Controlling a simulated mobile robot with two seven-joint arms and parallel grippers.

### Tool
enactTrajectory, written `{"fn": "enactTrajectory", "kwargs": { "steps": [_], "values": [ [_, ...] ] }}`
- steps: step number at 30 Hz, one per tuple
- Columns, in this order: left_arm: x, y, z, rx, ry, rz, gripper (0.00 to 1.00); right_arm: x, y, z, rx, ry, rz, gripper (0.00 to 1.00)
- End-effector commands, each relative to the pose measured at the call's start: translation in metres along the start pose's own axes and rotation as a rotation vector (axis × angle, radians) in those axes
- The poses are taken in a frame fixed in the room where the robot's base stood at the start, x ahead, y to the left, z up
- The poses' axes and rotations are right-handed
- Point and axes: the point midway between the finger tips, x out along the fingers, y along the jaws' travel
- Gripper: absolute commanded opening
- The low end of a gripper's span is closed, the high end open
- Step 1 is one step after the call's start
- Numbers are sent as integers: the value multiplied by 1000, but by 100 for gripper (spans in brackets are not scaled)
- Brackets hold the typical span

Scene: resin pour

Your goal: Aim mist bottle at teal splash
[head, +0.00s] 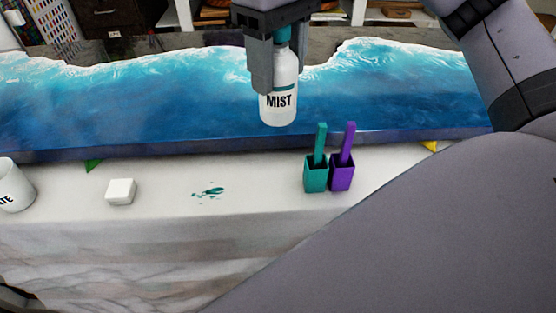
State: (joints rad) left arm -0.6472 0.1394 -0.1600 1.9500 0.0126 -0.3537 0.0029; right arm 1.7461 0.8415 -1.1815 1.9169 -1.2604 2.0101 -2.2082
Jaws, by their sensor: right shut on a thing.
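The mist bottle (279,101) is white with a teal top and a "MIST" label. My right gripper (268,68) is shut on its upper part and holds it upright, in front of the blue resin panel in the head view. The teal splash (209,192) is a small patch of drops on the white cloth, lower and to the left of the bottle. The bottle is apart from the splash. The nozzle is mostly hidden by the gripper.
A teal cup (316,176) and a purple cup (341,178), each with a stick, stand right of the splash. A white block (121,191) and a white cup (14,187) stand left. The blue wave panel (150,105) spans the back. Cloth around the splash is clear.

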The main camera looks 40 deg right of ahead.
Motion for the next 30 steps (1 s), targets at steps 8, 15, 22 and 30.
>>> {"fn": "enactTrajectory", "kwargs": {
  "steps": [8,15,22,30],
  "values": [
    [10,0,15,0,-3,0,43,61,0,1,1,-4,-2,14],
    [7,0,12,0,-4,-1,43,111,0,1,2,-2,0,14],
    [6,0,11,0,-4,-1,43,132,0,0,3,-1,0,14],
    [5,0,10,0,-4,-1,43,166,0,0,2,1,0,14]
  ]
}}
